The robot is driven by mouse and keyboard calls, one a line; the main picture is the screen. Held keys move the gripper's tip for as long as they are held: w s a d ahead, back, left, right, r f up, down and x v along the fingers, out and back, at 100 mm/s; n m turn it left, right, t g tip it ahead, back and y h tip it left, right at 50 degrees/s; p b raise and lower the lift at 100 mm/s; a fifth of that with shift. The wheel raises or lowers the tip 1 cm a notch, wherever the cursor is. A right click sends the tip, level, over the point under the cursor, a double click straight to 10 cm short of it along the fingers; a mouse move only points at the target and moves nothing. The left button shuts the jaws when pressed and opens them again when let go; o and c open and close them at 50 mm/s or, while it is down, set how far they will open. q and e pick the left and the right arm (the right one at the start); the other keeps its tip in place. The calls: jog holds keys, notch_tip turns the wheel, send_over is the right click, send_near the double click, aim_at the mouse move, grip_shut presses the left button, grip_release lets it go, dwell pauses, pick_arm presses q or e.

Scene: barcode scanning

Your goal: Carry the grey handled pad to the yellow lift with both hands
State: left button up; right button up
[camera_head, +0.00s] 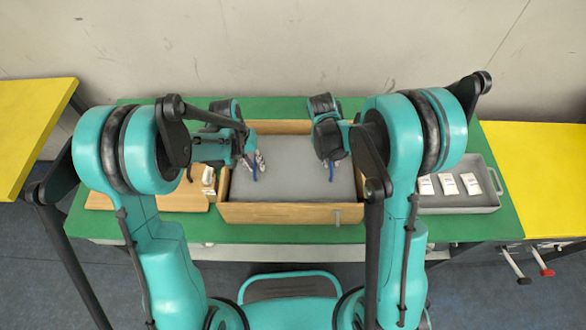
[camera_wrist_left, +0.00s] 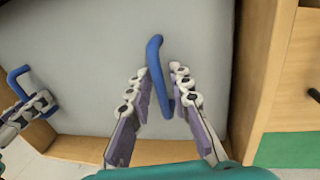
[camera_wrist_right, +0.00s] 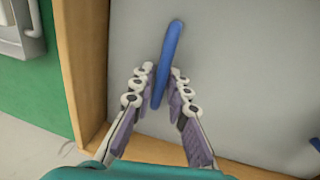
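The grey pad (camera_head: 300,185) lies flat inside a wooden box on the green table. It has two blue handles. The left one (camera_wrist_left: 159,75) stands between the fingers of my left gripper (camera_wrist_left: 157,80), which is open with gaps around the bar. The right one (camera_wrist_right: 168,55) stands between the fingers of my right gripper (camera_wrist_right: 162,75), which is open with only a narrow gap. In the head view, my left gripper (camera_head: 253,165) and right gripper (camera_head: 332,168) reach down into the box. Yellow tops show at left (camera_head: 30,125) and right (camera_head: 545,170); I cannot tell which is the lift.
The wooden box (camera_head: 280,213) has raised walls around the pad. A grey tray (camera_head: 470,208) with several white packets stands to its right. A wooden board (camera_head: 180,200) with a white item (camera_head: 208,176) lies to its left. The green table (camera_head: 300,234) carries them, with a wall behind.

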pick_arm(q)
grip_shut()
pick_arm(e)
grip_shut()
pick_arm(q)
jog(key=shift+r, duration=0.1)
pick_arm(e)
jog(key=shift+r, duration=0.15)
